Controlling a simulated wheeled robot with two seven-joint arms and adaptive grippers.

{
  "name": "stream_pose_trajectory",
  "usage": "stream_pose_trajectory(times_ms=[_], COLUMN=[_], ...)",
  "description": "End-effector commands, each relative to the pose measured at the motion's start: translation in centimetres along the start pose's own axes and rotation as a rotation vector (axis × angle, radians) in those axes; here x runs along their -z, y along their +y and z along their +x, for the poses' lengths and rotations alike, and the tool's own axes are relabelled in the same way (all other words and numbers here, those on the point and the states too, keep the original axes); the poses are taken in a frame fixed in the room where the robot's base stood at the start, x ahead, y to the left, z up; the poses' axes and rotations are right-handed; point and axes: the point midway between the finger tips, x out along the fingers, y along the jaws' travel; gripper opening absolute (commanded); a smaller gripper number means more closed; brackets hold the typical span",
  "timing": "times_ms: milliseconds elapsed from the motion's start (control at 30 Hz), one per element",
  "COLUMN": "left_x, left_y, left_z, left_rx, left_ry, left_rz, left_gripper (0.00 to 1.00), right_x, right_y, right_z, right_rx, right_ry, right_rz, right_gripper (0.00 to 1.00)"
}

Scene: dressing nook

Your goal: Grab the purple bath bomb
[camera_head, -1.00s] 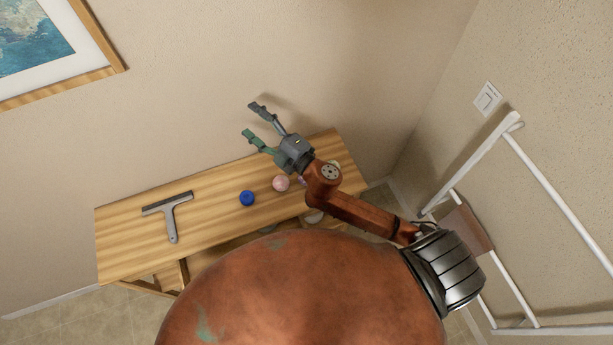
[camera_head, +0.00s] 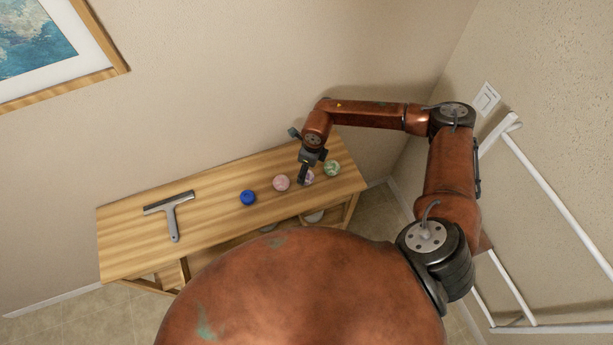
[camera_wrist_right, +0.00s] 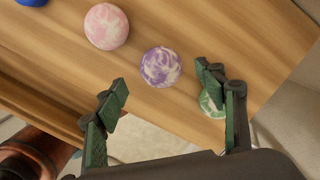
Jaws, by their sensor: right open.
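The purple bath bomb (camera_wrist_right: 160,67) is a purple and white marbled ball on the wooden bench (camera_head: 130,225). In the head view it is partly hidden behind my right gripper (camera_head: 312,172), with a bit of it (camera_head: 309,178) showing. In the right wrist view my right gripper (camera_wrist_right: 172,112) is open and empty, its two fingers apart. The purple ball lies ahead of the fingers, between their directions, and is not touched. My left gripper is not in view.
A pink ball (camera_head: 281,183) and a blue ball (camera_head: 248,198) lie left of the purple one. A green and white ball (camera_head: 332,168) lies close on its right, partly behind a finger in the wrist view. A squeegee (camera_head: 172,215) lies at the bench's left. A white rack (camera_head: 560,195) stands right.

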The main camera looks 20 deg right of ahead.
Motion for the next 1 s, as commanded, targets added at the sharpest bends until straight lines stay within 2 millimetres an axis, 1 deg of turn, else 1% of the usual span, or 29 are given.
stream_pose_trajectory(times_ms=[167, 300, 400, 467, 733, 1000], left_x=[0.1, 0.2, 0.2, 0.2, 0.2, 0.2], left_y=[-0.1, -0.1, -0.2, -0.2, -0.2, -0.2], left_z=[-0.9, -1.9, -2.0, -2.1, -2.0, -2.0], left_rx=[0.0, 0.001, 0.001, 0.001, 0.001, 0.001], left_ry=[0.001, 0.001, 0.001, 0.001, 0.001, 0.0], left_rz=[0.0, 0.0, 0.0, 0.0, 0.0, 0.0], left_gripper=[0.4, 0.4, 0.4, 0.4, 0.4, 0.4], right_x=[0.2, 0.3, 0.3, 0.3, 0.3, 0.3], right_y=[0.1, 0.0, 0.0, 0.0, -0.1, -0.1], right_z=[1.8, 3.8, 5.2, 5.7, 6.0, 6.0], right_rx=[-0.003, -0.005, -0.004, -0.004, -0.003, -0.004], right_ry=[0.001, 0.001, -0.001, -0.002, -0.003, -0.003], right_rz=[0.0, 0.0, 0.0, -0.001, -0.001, 0.0], right_gripper=[0.64, 0.64, 0.64, 0.64, 0.64, 0.46])
